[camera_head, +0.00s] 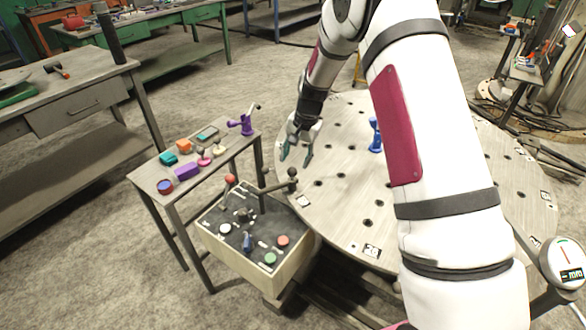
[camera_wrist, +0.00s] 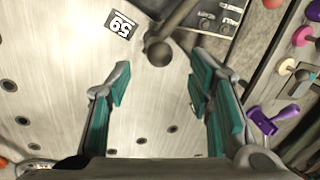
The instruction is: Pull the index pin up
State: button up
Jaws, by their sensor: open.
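A dark round knob (camera_head: 292,173) stands at the near-left edge of the round, hole-studded table (camera_head: 335,215), at the end of a bar from the control box. I take it for the index pin's knob, but cannot be sure. In the wrist view the knob (camera_wrist: 158,52) lies ahead of the fingertips, centred between them, with a grey rod running up and right. My gripper (camera_head: 296,158) has teal finger pads and is above the table edge, just beyond the knob in the head view. It is open and empty; the knob is apart from both pads (camera_wrist: 160,88). The pin's lower part is hidden.
The control box (camera_head: 275,285) has a red-knobbed lever (camera_head: 230,179) and coloured buttons. A small side table (camera_head: 152,187) left of it carries several small items and a purple clamp-like piece (camera_head: 241,124). A blue piece (camera_head: 375,135) stands on the round table. My arm hides its middle.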

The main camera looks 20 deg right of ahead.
aim_at(293, 168)
jog(key=f, duration=0.3)
jog(key=a+f, duration=0.1)
jog(key=f, duration=0.1)
jog(key=shift+w+f, duration=0.3)
jog(key=shift+w, duration=0.05)
jog(key=shift+c, duration=0.2)
